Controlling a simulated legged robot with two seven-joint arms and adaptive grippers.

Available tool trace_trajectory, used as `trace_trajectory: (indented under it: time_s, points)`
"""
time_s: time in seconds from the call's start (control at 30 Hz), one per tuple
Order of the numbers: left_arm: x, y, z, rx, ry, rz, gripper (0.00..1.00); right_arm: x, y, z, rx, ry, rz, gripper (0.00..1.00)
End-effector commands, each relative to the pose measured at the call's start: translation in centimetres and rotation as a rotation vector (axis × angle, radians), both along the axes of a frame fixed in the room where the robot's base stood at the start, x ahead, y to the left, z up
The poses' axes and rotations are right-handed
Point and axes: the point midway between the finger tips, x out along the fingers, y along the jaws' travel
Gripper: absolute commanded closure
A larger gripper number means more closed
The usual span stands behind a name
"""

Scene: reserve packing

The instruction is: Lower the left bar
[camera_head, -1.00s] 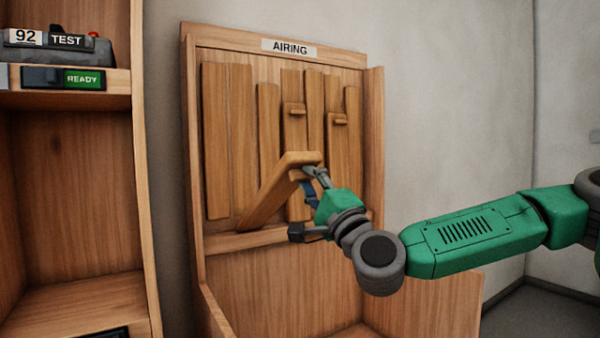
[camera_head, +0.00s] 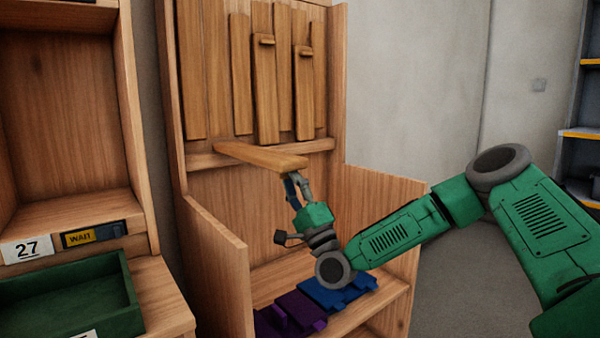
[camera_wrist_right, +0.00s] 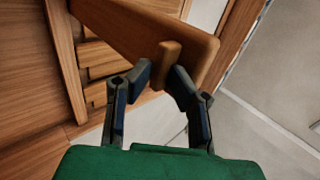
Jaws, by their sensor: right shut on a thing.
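The left bar (camera_head: 262,155) is a flat wooden slat folded out from the airing rack, lying close to level at the rack's lower rail (camera_head: 310,147). My right gripper (camera_head: 291,176) is at its free end from below. In the right wrist view my right gripper (camera_wrist_right: 163,80) has its fingers on either side of a small wooden peg (camera_wrist_right: 165,63) on the bar (camera_wrist_right: 140,35) and is shut on it. Two other bars with pegs, a middle one (camera_head: 264,90) and a right one (camera_head: 304,95), stand upright against the rack. My left gripper is not in view.
Purple cloth (camera_head: 290,314) and blue cloth (camera_head: 338,292) lie on the shelf below the bar. Wooden side walls (camera_head: 215,262) flank that space. At left are a cabinet with a WAIT panel (camera_head: 93,235) and a green tray (camera_head: 65,295).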

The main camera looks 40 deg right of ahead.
Motion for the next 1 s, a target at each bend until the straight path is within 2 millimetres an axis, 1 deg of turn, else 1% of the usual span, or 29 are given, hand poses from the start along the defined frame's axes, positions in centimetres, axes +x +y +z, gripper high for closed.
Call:
trace_trajectory:
  time_s: [0.03, 0.5, 0.53, 0.57, 0.6, 1.0]
  points:
    - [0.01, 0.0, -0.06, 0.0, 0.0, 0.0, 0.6, 0.8, 0.37, -0.34, -0.01, 0.014, 0.007, 1.0]
    - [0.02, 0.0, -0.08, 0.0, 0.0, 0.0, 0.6, 1.01, 0.29, -0.35, -0.006, -0.004, 0.006, 1.0]
    - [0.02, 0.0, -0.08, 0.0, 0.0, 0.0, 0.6, 1.01, 0.29, -0.35, -0.006, -0.004, 0.006, 0.8]
    - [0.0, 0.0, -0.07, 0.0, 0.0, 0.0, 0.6, 1.0, 0.27, -0.34, -0.006, -0.005, 0.006, 0.69]
    - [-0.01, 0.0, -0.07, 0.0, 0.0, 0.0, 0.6, 0.99, 0.28, -0.34, -0.007, -0.005, 0.006, 0.67]
    - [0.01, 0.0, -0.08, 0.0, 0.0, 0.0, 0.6, 0.78, 0.57, -0.24, -0.011, -0.005, 0.009, 0.67]
